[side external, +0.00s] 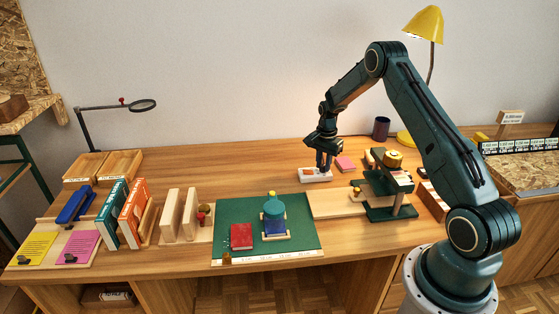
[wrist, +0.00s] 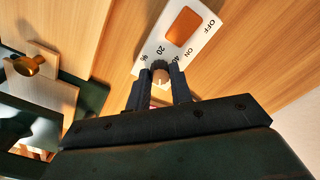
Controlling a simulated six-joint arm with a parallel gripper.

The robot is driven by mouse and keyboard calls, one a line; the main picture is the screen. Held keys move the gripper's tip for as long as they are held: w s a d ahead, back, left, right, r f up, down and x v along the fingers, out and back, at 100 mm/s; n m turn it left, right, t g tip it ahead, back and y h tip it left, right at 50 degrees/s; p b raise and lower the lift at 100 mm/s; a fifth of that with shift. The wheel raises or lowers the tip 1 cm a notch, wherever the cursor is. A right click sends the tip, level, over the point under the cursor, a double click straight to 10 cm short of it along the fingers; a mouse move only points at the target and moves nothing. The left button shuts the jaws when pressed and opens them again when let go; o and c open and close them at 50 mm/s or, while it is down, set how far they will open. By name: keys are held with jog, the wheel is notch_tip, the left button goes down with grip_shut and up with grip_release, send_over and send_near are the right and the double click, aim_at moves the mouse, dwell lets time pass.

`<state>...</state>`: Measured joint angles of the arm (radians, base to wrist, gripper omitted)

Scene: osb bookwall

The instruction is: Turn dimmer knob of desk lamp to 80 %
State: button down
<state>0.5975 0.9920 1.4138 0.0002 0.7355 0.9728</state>
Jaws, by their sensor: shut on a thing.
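The yellow desk lamp (side external: 424,22) stands at the back right of the desk, its thin stem partly hidden by my arm. Its white dimmer box (side external: 314,176) lies on the wood below my gripper (side external: 324,167). In the wrist view the box (wrist: 206,42) has an orange rocker switch (wrist: 183,26) with OFF and ON marks, and a printed scale where 20 is readable. The dimmer knob (wrist: 160,75) is between the two fingertips of my gripper (wrist: 160,82), which is shut on it. The fingers hide part of the scale, and I cannot tell the exact setting.
A pink pad (side external: 345,164) and a dark cup (side external: 381,127) stand behind the box. A green mat (side external: 295,239) lies at the front left.

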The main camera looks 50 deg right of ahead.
aim_at(323, 166)
jog(key=c, duration=1.2)
grip_release()
jog(key=shift+c, duration=0.2)
jog(key=shift+r, duration=0.1)
notch_tip(323, 166, up, 14)
jog(key=shift+f, duration=0.2)
jog(key=shift+r, duration=0.1)
